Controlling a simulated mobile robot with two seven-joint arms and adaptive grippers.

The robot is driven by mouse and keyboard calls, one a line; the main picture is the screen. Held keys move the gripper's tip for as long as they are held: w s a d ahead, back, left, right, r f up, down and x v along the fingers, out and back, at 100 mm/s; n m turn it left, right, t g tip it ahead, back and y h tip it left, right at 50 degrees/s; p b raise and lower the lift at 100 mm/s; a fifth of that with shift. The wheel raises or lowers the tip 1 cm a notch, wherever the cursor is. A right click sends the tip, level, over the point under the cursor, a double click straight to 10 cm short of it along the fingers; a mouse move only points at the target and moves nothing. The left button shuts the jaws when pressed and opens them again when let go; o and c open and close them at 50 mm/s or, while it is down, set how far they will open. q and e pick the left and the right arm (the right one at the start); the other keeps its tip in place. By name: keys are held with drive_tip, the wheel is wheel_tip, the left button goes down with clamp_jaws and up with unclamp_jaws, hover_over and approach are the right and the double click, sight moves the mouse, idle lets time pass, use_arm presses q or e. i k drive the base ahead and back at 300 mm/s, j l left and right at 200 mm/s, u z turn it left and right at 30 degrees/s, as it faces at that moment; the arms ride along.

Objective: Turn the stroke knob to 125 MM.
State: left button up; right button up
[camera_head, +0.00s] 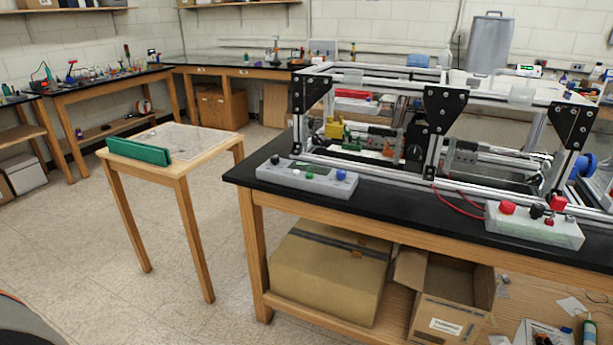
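A grey control box (306,178) lies on the black-topped bench, in front of the extrusion frame. It carries a small dark display, a blue knob (341,175), a green button (308,176) and a dark knob (275,160) near its left end. A second pale box (533,226) sits at the bench's front right, with a red button (507,208) and a black knob (537,211). No scale or 125 MM mark can be read, so I cannot tell which one is the stroke knob. Neither of my grippers is in view.
The aluminium extrusion frame (432,181) with black corner plates stands on the bench behind both boxes. A small wooden table (206,157) with a green part (139,151) stands left of the bench. Cardboard boxes (331,268) fill the lower shelf. The floor (100,260) at left is clear.

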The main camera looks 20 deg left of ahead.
sight(341, 174)
drive_tip(key=i+j, duration=0.1)
drive_tip(key=i, duration=0.2)
drive_tip(key=i+j, duration=0.1)
drive_tip(key=i, duration=0.2)
drive_tip(key=i+u, duration=0.3)
drive_tip(key=u, duration=0.15)
drive_tip(key=i+u, duration=0.3)
drive_tip(key=u, duration=0.2)
